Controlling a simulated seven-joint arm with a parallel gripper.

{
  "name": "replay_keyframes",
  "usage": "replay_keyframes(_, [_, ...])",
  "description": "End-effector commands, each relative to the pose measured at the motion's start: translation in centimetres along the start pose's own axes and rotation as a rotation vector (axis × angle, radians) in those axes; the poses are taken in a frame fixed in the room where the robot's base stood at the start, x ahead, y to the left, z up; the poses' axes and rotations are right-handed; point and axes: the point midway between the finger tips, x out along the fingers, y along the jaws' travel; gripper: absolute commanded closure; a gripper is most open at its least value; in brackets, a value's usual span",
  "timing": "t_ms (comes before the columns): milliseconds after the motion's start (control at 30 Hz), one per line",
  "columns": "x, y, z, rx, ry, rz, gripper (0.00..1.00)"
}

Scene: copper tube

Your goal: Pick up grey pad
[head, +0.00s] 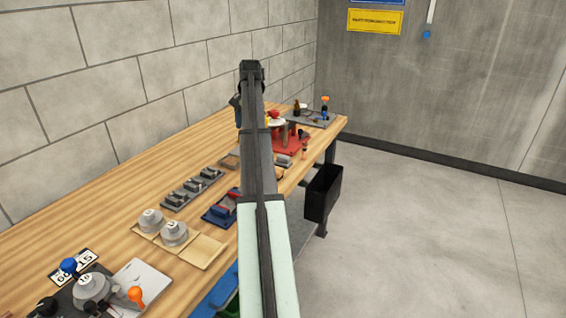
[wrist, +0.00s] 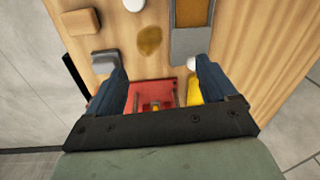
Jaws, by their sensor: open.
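A small grey block (wrist: 106,60), which looks like the grey pad, lies on the wooden bench in the wrist view, left of and just beyond my left finger. A small grey piece (head: 284,161) near the bench's front edge in the head view may be the same one. My gripper (wrist: 160,66) is open, its two dark blue fingers wide apart with nothing between them. It hangs above the bench over a red tray (wrist: 166,90). In the head view my gripper (head: 238,105) is partly hidden behind my own arm.
A brown block (wrist: 78,22) and a grey tray with a brown panel (wrist: 190,45) lie farther off. A yellow object (wrist: 194,92) is by my right finger. A black bin (head: 323,194) hangs at the bench's front. Weights (head: 173,233) and other trays crowd the near bench.

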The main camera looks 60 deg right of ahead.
Motion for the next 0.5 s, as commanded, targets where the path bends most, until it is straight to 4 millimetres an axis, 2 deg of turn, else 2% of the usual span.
replay_keyframes(33, [-0.1, 2.5, -1.1, 0.028, -0.006, 0.017, 0.15])
replay_keyframes(100, [-0.3, 5.3, -2.1, 0.057, -0.012, 0.039, 0.15])
replay_keyframes(200, [-0.4, 8.2, -3.1, 0.089, -0.021, 0.062, 0.15])
replay_keyframes(333, [-0.6, 10.5, -3.7, 0.114, -0.029, 0.080, 0.15])
replay_keyframes(500, [-0.1, 11.2, -3.8, 0.121, -0.032, 0.086, 0.15])
